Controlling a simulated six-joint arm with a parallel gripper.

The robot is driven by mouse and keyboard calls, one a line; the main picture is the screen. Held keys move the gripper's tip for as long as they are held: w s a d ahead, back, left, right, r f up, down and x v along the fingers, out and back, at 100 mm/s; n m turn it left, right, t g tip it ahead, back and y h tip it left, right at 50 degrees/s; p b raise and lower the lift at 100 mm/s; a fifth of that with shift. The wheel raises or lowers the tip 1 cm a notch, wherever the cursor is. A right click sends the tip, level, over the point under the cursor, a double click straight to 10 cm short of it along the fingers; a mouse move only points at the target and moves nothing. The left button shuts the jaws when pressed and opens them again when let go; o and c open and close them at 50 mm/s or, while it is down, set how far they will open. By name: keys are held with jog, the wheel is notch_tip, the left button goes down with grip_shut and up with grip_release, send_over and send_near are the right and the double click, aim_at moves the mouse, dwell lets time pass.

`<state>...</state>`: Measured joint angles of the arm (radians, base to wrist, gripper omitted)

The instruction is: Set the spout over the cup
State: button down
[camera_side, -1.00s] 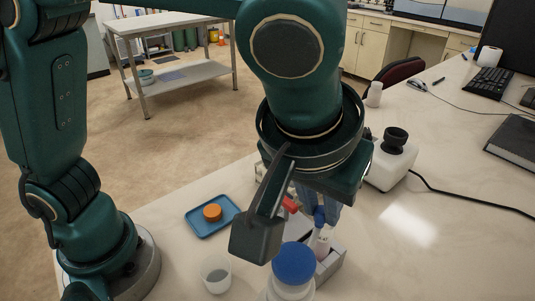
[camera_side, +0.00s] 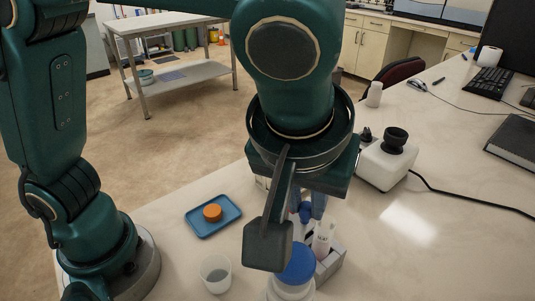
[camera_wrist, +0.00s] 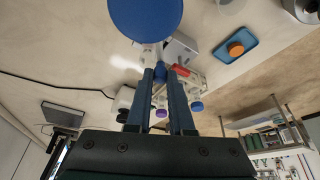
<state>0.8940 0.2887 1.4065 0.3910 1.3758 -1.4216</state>
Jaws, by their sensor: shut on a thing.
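My gripper (camera_wrist: 160,75) points down over the bench in the wrist view, its two long blue fingers close together. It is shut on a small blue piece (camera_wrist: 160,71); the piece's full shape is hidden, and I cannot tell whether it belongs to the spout. In the side view this blue piece (camera_side: 305,212) is above the grey rack. The cup (camera_side: 215,274), whitish and translucent with grey inside, stands upright at the front, left of my gripper and apart from it. Its edge shows at the top of the wrist view (camera_wrist: 229,5). I cannot make out the spout.
A white bottle with a blue lid (camera_side: 299,265) stands close right of the cup, partly behind my wrist camera. The grey rack (camera_side: 331,264) holds a labelled white piece (camera_side: 323,240). A blue tray (camera_side: 228,222) bears an orange cap (camera_side: 212,213). A white device (camera_side: 386,165) stands right.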

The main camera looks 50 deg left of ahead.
jog(key=s+a+n+g+y, duration=0.2)
jog(key=s+n, duration=0.6)
jog(key=n, duration=0.4)
jog(key=shift+s+a+n+g, duration=0.15)
jog(key=shift+a+n+g, duration=0.15)
jog(key=shift+a+g, duration=0.55)
jog(key=shift+s+d, duration=0.1)
jog(key=shift+d, duration=0.05)
jog(key=c, duration=0.8)
grip_release()
